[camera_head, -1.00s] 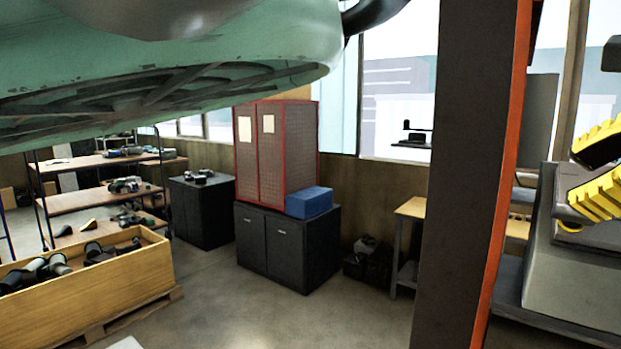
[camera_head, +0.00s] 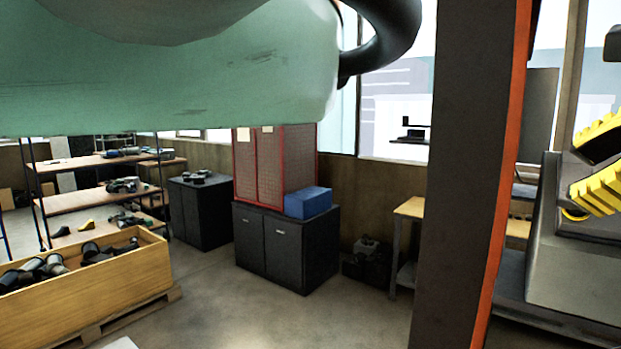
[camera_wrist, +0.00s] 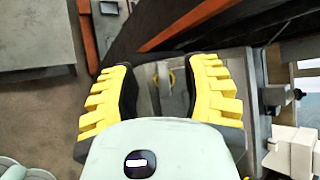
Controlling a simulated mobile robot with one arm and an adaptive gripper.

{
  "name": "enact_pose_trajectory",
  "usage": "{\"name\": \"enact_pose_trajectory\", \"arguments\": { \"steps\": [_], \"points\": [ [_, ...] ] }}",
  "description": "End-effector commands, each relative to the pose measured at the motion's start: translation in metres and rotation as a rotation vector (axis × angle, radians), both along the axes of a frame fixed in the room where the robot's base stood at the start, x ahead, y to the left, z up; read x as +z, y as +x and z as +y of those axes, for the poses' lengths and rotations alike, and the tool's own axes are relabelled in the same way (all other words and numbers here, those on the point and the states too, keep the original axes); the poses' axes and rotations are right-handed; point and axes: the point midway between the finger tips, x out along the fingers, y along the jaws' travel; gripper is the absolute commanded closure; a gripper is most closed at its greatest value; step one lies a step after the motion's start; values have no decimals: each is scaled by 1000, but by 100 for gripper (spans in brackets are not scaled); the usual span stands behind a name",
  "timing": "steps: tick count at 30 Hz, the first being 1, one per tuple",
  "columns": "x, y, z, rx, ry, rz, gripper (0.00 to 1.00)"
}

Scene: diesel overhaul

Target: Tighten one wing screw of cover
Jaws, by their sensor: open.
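My gripper (camera_head: 582,168) is at the right edge of the head view, its two yellow ribbed fingers apart and empty. In the wrist view my gripper (camera_wrist: 158,76) is also open. A small curved yellow piece (camera_head: 574,215) is just below the lower finger, against a grey housing (camera_head: 575,275). No cover or wing screw is clearly recognisable.
A dark post with an orange edge (camera_head: 467,180) stands just left of the housing. Behind are a black cabinet (camera_head: 285,250) with a blue box (camera_head: 308,203), and a wooden crate (camera_head: 115,284) of parts. Floor between them is clear. A close green shape blocks the upper left.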

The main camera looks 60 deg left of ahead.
Motion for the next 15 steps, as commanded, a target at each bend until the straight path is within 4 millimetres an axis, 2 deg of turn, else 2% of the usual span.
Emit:
{"name": "enact_pose_trajectory", "arguments": {
  "steps": [15],
  "points": [
    [-9,6,2,1,1,0,53]
  ]
}}
